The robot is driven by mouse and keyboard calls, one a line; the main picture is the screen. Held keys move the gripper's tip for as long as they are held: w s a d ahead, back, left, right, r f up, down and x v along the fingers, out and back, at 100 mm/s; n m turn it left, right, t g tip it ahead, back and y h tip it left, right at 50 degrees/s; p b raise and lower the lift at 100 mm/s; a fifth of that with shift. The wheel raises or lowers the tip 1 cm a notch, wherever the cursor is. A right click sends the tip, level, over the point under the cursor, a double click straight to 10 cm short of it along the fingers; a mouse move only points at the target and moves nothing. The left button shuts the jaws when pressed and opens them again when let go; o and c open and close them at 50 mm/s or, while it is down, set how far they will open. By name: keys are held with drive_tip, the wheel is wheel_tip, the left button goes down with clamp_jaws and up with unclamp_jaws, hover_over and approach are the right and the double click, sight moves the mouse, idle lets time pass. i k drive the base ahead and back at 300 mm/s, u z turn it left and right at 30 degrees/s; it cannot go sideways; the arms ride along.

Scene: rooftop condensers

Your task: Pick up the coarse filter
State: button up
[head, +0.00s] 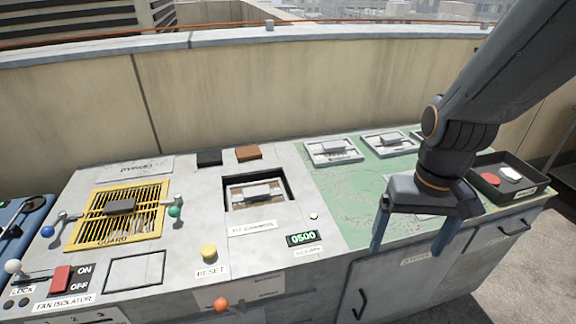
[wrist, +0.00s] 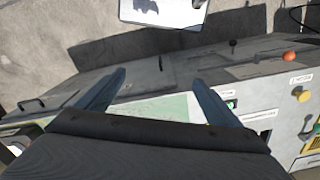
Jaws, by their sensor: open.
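Several framed filters with grey block handles lie along the back of the green mat: a left one (head: 333,151), a middle one (head: 389,142) and a right one (head: 416,134) partly hidden by my arm. Another light framed piece with a grey handle (head: 257,192) sits in the dark square opening of the console. I cannot read which one is the coarse filter. My gripper (head: 412,240) is open and empty above the front right of the mat, apart from the filters. In the wrist view its two blue fingers (wrist: 160,84) are spread with nothing between them.
A yellow guard grille (head: 118,214) with a handle and side knobs covers the console's left part. A black tray (head: 507,180) with a red and a white piece stands at the right end. A yellow reset button (head: 208,251) is near the front. A parapet wall (head: 300,85) runs behind.

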sight(269, 192)
drive_tip(key=u, duration=0.5)
drive_tip(key=k, duration=0.65)
drive_tip(key=u, duration=0.75)
drive_tip(key=i, duration=1.1)
drive_tip(key=z, duration=0.6)
